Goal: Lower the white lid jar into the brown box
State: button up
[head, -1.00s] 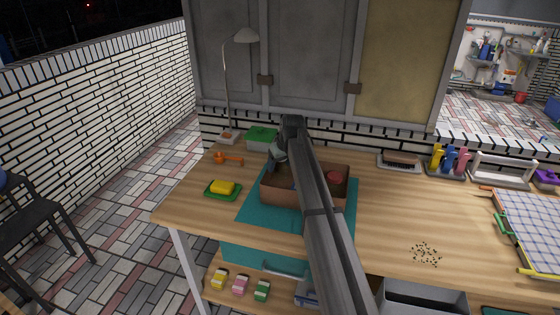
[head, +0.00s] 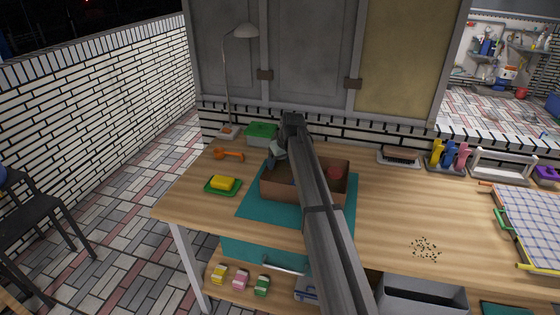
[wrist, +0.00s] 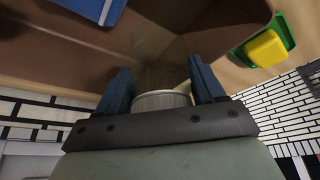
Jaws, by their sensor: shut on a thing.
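The brown box (head: 283,191) stands open on a teal mat on the wooden table; its brown side also fills the upper part of the wrist view (wrist: 185,22). My gripper (head: 274,161) is at the box's left end, by the rim. In the wrist view my gripper's two blue fingers (wrist: 161,84) are shut on the white lid jar (wrist: 161,99), whose pale ribbed lid edge shows between them. The rest of the jar is hidden, and the head view does not show it clearly. I cannot tell how far below the rim the jar is.
A red item (head: 334,173) sits inside the box at the right, and a blue item (wrist: 92,8) shows in the wrist view. A yellow block on a green dish (head: 222,184), an orange tool (head: 229,155) and a green-lidded container (head: 261,132) stand nearby.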

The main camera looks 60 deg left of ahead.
aim_at(280, 170)
jog(key=shift+f, duration=2.35)
dwell(1.6)
jog(key=o, duration=1.2)
jog(key=shift+o, duration=0.2)
jog(key=v, duration=1.3)
jog(key=shift+d+r, duration=0.2)
jog(key=shift+r, duration=0.1)
